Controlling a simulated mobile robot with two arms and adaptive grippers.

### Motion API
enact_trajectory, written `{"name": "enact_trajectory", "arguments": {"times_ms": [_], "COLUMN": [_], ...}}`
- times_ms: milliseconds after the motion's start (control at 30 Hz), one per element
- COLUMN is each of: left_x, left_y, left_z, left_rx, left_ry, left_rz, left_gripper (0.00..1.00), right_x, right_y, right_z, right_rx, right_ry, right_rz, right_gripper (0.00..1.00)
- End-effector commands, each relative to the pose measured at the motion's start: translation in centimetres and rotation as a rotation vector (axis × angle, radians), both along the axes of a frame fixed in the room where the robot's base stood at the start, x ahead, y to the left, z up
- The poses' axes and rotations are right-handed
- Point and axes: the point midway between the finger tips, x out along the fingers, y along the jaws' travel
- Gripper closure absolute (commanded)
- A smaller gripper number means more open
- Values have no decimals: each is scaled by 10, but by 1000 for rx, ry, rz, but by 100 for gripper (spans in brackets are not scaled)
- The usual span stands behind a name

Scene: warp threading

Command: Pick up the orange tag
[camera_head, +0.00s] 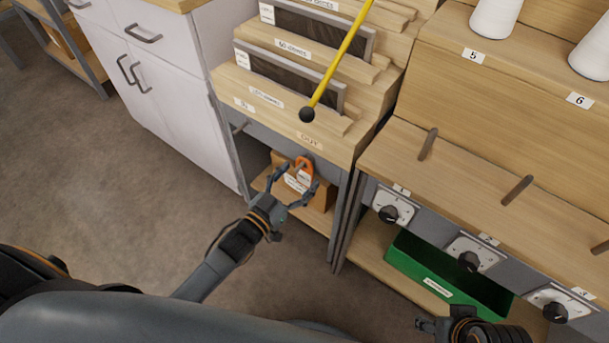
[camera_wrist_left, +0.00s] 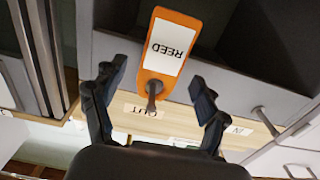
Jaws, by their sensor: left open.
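The orange tag (camera_head: 305,163) hangs from a small peg on the front of the wooden bench, below a label reading "OUT" (camera_head: 309,139). In the left wrist view the tag (camera_wrist_left: 148,82) has a white panel reading "REED" and shows upside down, with the peg (camera_wrist_left: 153,92) at its hole. My left gripper (camera_head: 296,183) is open and empty. Its fingers stand apart on either side of the tag in the left wrist view (camera_wrist_left: 157,75), with no contact visible. Part of my right gripper (camera_head: 428,324) shows at the bottom edge of the head view; its jaws are unclear.
A cardboard box (camera_head: 312,190) sits on the shelf behind the tag. A yellow rod with a black ball end (camera_head: 307,115) shows above the bench. A green bin (camera_head: 405,262) and control knobs (camera_head: 388,214) are at right. A white cabinet (camera_head: 165,110) stands left.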

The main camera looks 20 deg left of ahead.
Motion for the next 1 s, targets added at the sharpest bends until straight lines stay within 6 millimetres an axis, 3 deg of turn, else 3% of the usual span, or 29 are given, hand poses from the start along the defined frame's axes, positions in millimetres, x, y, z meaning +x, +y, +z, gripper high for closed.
{"name": "enact_trajectory", "arguments": {"times_ms": [133,367,600,1000], "left_x": [13,13,13,13], "left_y": [-5,-5,-5,-5], "left_z": [-1,0,0,4], "left_rx": [0,-1,-1,0], "left_ry": [1,1,1,0], "left_rz": [0,0,0,0], "left_gripper": [26,26,75,76], "right_x": [0,0,0,0], "right_y": [0,0,0,0], "right_z": [-3,-3,-3,-1], "right_rx": [0,0,0,0], "right_ry": [-1,-1,-1,-1], "right_rz": [0,0,0,1], "right_gripper": [46,46,46,46]}}
